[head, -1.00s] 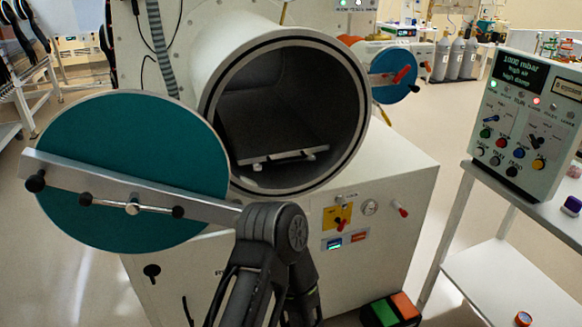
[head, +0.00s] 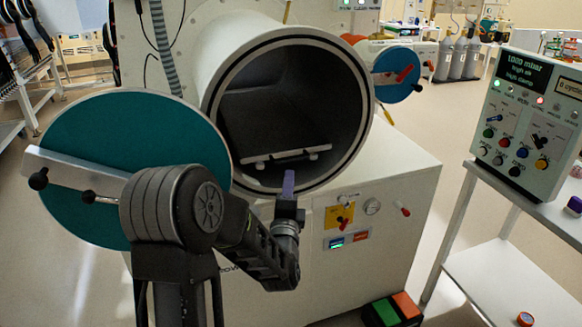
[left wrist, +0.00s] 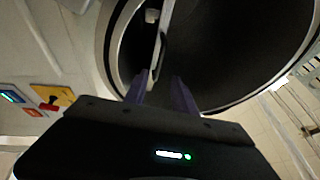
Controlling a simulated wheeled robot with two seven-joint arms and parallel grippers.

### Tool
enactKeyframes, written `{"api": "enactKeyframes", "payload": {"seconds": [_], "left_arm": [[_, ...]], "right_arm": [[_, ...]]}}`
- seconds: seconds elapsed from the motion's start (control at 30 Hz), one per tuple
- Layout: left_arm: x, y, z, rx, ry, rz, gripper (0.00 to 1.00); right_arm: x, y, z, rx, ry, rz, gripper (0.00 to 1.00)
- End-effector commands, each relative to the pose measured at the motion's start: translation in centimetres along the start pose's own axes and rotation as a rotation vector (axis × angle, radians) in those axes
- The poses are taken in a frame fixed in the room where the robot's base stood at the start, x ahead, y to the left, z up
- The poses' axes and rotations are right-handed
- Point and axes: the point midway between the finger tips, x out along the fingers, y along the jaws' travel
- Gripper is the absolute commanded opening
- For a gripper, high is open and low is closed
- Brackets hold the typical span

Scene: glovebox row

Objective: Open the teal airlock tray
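The teal airlock door (head: 95,135) is swung open to the left of the round airlock mouth (head: 340,170). Inside the dark chamber lies the tray (head: 275,115), with a pale bar handle (head: 290,157) along its front edge. My left gripper (head: 288,182) is raised at the lower lip of the mouth, below the handle in the picture and apart from it. In the left wrist view its two purple fingers (left wrist: 164,92) are spread with nothing between them, and the handle (left wrist: 158,45) shows beyond them. My right gripper is out of view.
The control panel (head: 525,115) stands on a white cart (head: 510,280) at the right. Below the mouth are a yellow-backed red switch (head: 340,217) and a gauge (head: 372,207). Red and green pedals (head: 392,310) sit on the floor. My arm passes before the open door.

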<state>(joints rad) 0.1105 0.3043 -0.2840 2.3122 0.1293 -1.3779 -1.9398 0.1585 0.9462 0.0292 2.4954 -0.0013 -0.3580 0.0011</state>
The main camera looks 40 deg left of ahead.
Motion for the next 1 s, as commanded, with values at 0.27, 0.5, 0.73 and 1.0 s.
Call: {"api": "enactKeyframes", "payload": {"seconds": [0.27,0.5,0.73,1.0], "left_arm": [[0.4,0.1,-0.1,-0.002,0.002,0.003,0.32],[3.4,0.0,0.0,-0.001,0.001,0.003,0.32],[6.7,0.1,-0.1,-0.002,0.002,0.004,0.32],[7.8,0.2,-0.2,-0.004,0.003,0.005,0.32]], "right_arm": [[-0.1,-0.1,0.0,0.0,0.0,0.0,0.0],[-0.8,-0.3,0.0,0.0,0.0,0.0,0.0],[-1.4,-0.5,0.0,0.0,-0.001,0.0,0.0],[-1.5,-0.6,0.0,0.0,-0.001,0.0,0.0]]}}
